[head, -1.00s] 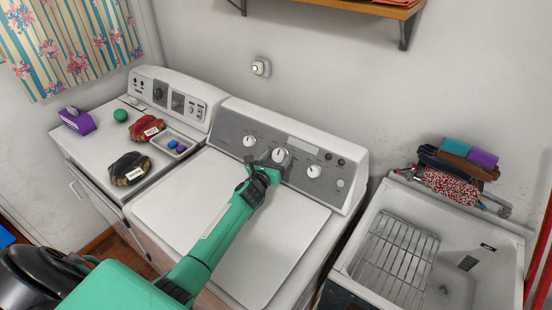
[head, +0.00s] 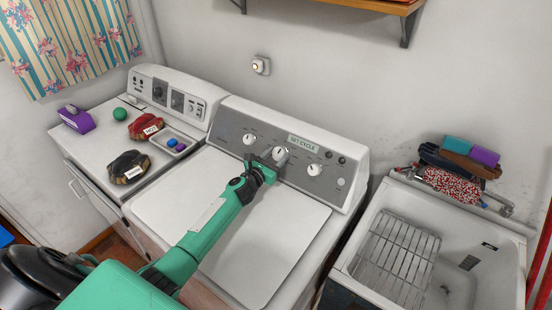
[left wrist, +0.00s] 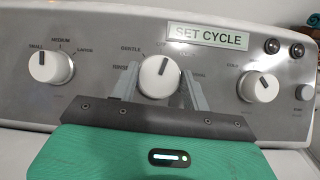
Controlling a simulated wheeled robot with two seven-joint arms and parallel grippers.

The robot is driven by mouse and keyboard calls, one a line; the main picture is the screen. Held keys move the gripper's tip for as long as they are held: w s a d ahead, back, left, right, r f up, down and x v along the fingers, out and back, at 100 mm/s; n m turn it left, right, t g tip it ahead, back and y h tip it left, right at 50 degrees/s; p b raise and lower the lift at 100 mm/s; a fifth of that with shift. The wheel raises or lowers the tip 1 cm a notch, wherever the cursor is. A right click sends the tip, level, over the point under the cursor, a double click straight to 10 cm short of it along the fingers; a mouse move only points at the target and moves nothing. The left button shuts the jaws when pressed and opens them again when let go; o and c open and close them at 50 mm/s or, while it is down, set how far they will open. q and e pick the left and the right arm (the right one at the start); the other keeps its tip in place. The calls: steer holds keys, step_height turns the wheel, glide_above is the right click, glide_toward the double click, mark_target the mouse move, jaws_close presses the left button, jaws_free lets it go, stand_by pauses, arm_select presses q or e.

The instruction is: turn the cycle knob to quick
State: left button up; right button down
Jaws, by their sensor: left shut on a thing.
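The cycle knob (head: 279,154) is the white middle dial on the washer's grey control panel. In the left wrist view the cycle knob (left wrist: 159,77) stands between the two fingers of my left gripper (left wrist: 158,88), which is shut on it. Its dark pointer mark leans slightly right of straight up. RINSE and GENTLE are printed to its left; the labels at the top and right are partly hidden or too small to read. In the head view my left gripper (head: 267,164) reaches the knob from the front. My right gripper is not in view.
A SET CYCLE display (head: 303,142) sits above the knob. Other dials flank it: a load-size dial (left wrist: 51,67) left and another dial (left wrist: 260,86) right. The washer lid (head: 285,245) is clear. A utility tub (head: 470,245) with a wire rack stands at right.

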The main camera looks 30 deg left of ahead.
arm_select(q)
steer(key=m+h, duration=0.1)
steer(key=m, duration=0.1)
steer(key=m+h+b, duration=0.1)
steer(key=m, duration=0.1)
steer(key=shift+a+f+m+g+h+b, duration=0.1)
steer(key=shift+a+m+g+h+b, duration=0.05)
steer(key=shift+m+g+h+b, duration=0.2)
steer(key=shift+m+h, duration=0.45)
steer(key=shift+m, duration=0.3)
steer(key=shift+g, duration=0.25)
steer(key=o, duration=1)
steer(key=shift+s+a+b, duration=0.1)
steer(key=shift+b, duration=0.2)
steer(key=b+v, duration=0.3)
steer(key=v, duration=1)
steer(key=shift+s+a, duration=0.1)
steer(key=shift+s, duration=0.2)
